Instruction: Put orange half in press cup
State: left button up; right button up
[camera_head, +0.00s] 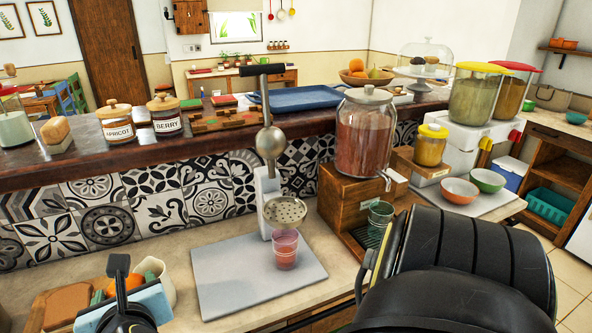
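The press has a pale upright column (265,195), a black-handled lever with a round metal dome (270,141), and a perforated metal press cup (285,211) below it. The dome is raised above the cup, which looks empty. An orange piece (124,284) shows at the lower left, partly covered by a black part that appears to be my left gripper (119,285). I cannot tell whether the gripper holds it or whether it is a half. My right arm's dark links fill the lower right; its gripper is not in view.
A glass of pink juice (285,250) stands under the cup on a grey board (230,285). A white container (156,278) and a brown block (66,304) are near the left gripper. A large jar (365,138) on a wooden box (345,197) stands right of the press.

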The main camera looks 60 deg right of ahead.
aim_at(284, 211)
jog(key=k, duration=0.4)
jog(key=z, duration=0.75)
